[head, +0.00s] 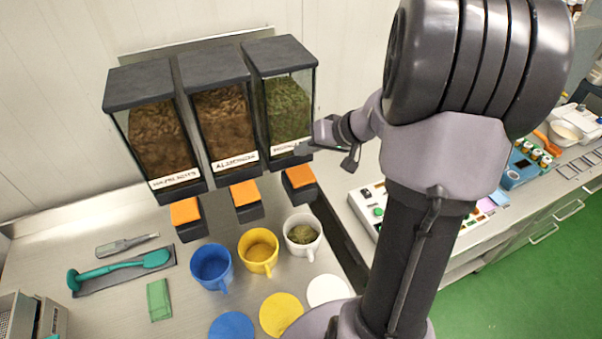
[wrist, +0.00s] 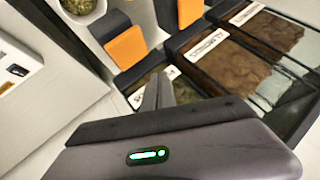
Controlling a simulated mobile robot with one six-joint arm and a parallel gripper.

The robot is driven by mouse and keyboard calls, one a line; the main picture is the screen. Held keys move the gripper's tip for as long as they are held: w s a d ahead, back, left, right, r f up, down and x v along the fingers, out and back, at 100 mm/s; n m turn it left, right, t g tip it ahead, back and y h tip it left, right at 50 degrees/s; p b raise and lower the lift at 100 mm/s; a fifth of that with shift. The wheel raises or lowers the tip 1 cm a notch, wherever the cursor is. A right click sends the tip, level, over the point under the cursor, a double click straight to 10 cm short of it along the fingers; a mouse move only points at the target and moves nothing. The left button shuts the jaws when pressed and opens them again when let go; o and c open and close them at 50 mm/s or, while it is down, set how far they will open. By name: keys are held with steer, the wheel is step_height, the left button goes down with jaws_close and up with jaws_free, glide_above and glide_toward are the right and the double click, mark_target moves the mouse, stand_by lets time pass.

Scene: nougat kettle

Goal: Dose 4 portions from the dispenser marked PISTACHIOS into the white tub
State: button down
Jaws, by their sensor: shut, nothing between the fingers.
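The dispenser marked PISTACHIOS (head: 288,104) is the rightmost of three, with green contents and a partly covered white label. Its orange paddle (head: 300,176) sticks out below; the paddle also shows in the wrist view (wrist: 126,48). The white tub (head: 303,235) stands in front of it with green-brown pieces inside; part of it shows at the top of the wrist view (wrist: 78,5). My gripper (head: 304,148) is shut and empty at the front of the pistachio dispenser, by its label and above the paddle. In the wrist view the closed fingers (wrist: 158,90) point toward the label.
Two dispensers with brown contents (head: 155,135) (head: 222,120) stand to the left. A blue tub (head: 211,266) and a yellow tub (head: 258,251) stand left of the white tub. Blue, yellow and white lids lie in front.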

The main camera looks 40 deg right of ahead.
step_height(320, 180, up, 4)
steer(key=r+p, duration=0.1)
steer(key=p, duration=0.5)
steer(key=b, duration=0.5)
glide_above(299, 173)
steer(key=s, duration=0.1)
steer(key=f, duration=0.9)
steer(key=shift+s+d, duration=0.2)
steer(key=shift+d, duration=0.15)
steer(key=shift+f+b, duration=0.55)
steer(key=shift+b, duration=0.2)
steer(key=shift+f+b, duration=1.35)
steer(key=shift+b, duration=0.9)
stand_by(0.6)
stand_by(0.4)
steer(key=shift+r+p, duration=0.7)
steer(key=shift+r, duration=0.7)
steer(key=shift+r, duration=0.1)
steer(key=shift+r+p, duration=1.1)
steer(key=shift+r, duration=1.3)
